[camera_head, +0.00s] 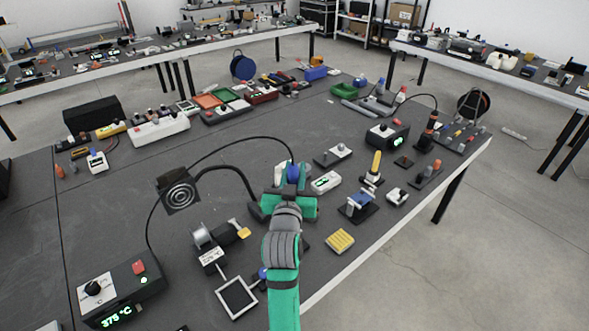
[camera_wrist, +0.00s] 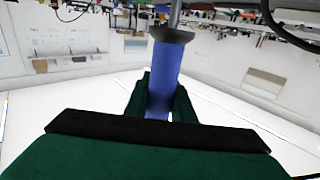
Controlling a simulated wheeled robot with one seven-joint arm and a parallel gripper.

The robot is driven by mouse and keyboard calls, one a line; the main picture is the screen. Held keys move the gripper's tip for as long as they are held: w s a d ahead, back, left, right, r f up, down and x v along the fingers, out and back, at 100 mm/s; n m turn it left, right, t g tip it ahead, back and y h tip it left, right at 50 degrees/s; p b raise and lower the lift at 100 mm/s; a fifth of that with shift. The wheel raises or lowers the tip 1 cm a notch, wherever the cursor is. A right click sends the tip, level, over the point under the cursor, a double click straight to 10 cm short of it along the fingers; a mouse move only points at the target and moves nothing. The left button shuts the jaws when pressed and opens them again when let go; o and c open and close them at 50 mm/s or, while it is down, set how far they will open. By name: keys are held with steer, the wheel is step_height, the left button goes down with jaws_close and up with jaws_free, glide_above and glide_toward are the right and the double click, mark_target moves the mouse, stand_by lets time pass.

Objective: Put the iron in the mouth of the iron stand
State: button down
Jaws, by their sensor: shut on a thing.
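My gripper (camera_head: 290,190) is shut on the blue handle of the iron, held above the dark bench near its middle. In the head view only a bit of the blue handle (camera_head: 294,172) shows between the green fingers. In the wrist view the blue handle (camera_wrist: 163,75) stands between my fingers (camera_wrist: 160,105), with a dark collar and a grey metal shaft beyond it; the tip is out of frame. A silver, round-mouthed piece (camera_head: 202,237) on a dark base with a yellow patch, left of my gripper, looks like the iron stand, but this is not certain.
A station (camera_head: 122,292) reading 375 °C stands front left, with a black cable looping over the bench. A square black fan (camera_head: 178,192) on a bent arm stands left of my gripper. A yellow sponge (camera_head: 340,241) and a blue-topped holder (camera_head: 360,204) lie right.

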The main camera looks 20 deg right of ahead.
steer(key=shift+f, duration=2.7)
steer(key=shift+s+a, duration=0.1)
steer(key=shift+s, duration=0.1)
steer(key=shift+w, duration=0.15)
